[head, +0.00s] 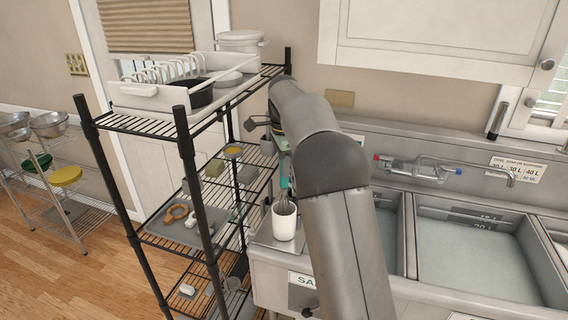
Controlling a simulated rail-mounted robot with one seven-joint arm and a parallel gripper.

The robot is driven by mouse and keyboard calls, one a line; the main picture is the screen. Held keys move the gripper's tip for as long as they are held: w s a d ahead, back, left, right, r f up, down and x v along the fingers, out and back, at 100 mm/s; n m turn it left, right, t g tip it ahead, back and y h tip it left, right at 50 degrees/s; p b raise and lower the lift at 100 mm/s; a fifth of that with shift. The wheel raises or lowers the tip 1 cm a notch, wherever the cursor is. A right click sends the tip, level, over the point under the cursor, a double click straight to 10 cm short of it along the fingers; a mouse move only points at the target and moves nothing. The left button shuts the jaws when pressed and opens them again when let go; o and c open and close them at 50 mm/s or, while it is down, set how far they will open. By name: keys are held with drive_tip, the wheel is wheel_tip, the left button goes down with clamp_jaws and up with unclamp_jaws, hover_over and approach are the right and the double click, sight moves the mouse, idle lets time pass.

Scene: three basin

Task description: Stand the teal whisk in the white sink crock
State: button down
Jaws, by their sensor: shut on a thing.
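The white sink crock (284,223) stands upright on the metal ledge at the left end of the sink unit. The teal whisk (284,180) is upright above it, handle up and wires down. Its wire end meets the crock's mouth and looks partly inside; how deep it reaches is hidden. My gripper (283,154) is shut on the whisk's handle, above the crock. My own arm covers most of the gripper and the area right of the crock.
A black wire rack (190,150) stands close on the left, with a white dish rack (150,95) on top and small items on lower shelves. Sink basins (475,245) and a faucet (420,168) lie to the right. A white cabinet (440,40) hangs above.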

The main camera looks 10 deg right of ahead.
sight(284, 187)
drive_tip(key=shift+f+b, duration=1.3)
drive_tip(key=shift+f, duration=1.2)
drive_tip(key=c, duration=1.3)
unclamp_jaws()
drive_tip(key=shift+o, duration=0.2)
wheel_tip(284, 187, up, 3)
drive_tip(key=p, duration=0.3)
drive_tip(key=shift+r, duration=0.15)
